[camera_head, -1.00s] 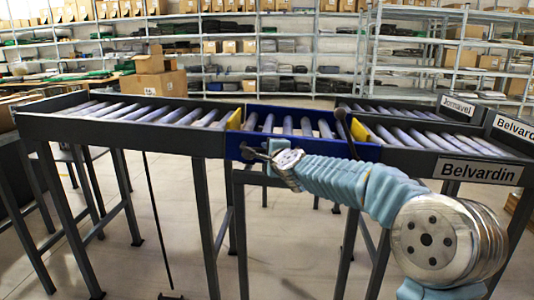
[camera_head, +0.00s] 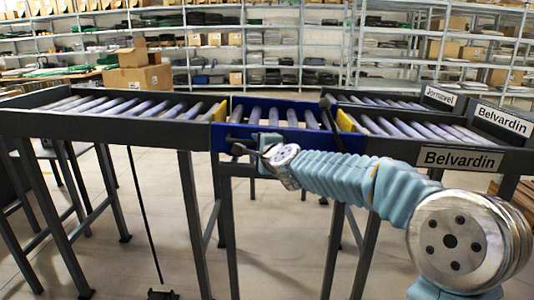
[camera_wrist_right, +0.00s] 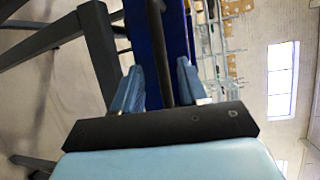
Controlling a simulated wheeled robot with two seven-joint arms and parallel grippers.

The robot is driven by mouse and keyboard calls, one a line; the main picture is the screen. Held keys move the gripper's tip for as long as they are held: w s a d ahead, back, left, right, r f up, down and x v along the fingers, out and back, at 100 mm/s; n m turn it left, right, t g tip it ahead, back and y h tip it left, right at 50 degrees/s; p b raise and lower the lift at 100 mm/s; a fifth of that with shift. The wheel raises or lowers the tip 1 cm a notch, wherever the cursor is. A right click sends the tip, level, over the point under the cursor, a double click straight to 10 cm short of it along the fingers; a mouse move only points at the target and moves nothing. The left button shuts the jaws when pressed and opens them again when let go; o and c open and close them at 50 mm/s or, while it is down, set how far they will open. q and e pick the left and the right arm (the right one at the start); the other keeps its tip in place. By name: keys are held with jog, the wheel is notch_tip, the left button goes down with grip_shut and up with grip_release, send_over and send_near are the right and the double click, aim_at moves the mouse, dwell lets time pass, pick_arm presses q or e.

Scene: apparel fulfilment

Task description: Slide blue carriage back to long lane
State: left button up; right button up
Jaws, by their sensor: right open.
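The blue carriage (camera_head: 300,138) with grey rollers sits between the long roller lane (camera_head: 110,127) on the left and the front right lane (camera_head: 400,152). It looks roughly in line with both. Whether the fingers touch the bar I cannot tell. My left gripper is out of view.
Yellow pieces (camera_head: 220,111) and (camera_head: 346,121) mark both ends of the carriage gap. Signs reading Belvardin (camera_head: 459,158) and Jornavel (camera_head: 440,96) label the right lanes. Dark legs stand below. Cartons (camera_head: 138,72) and shelves (camera_head: 290,40) are behind.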

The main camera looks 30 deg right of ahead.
jog(key=p+v, duration=0.1)
jog(key=v, duration=0.8)
jog(key=shift+s, duration=0.4)
jog(key=a+f+n+g+y+p, duration=0.1)
jog(key=a+f+n+g+y, duration=0.3)
jog(key=f, duration=1.2)
jog(key=a+f+n+g, duration=0.3)
jog(key=a+f+n, duration=0.3)
jog(key=f, duration=1.1)
jog(key=s+a+f+n+g+y, duration=0.1)
jog(key=s+a+f+n+g, duration=0.1)
jog(key=s+f, duration=0.5)
jog(key=s+a+f+n+g+y, duration=0.1)
jog(key=s+a+f+n+g, duration=0.2)
jog(key=s+f, duration=0.4)
jog(key=s+a+f+n+g+p, duration=0.1)
jog(key=s+a+f+n+g, duration=0.2)
jog(key=s+a+f, duration=0.3)
notch_tip(320, 180, down, 2)
jog(key=shift+s+a+f+n+y, duration=0.2)
jog(key=shift+s+a+n+y, duration=0.2)
jog(key=shift+s+n, duration=0.6)
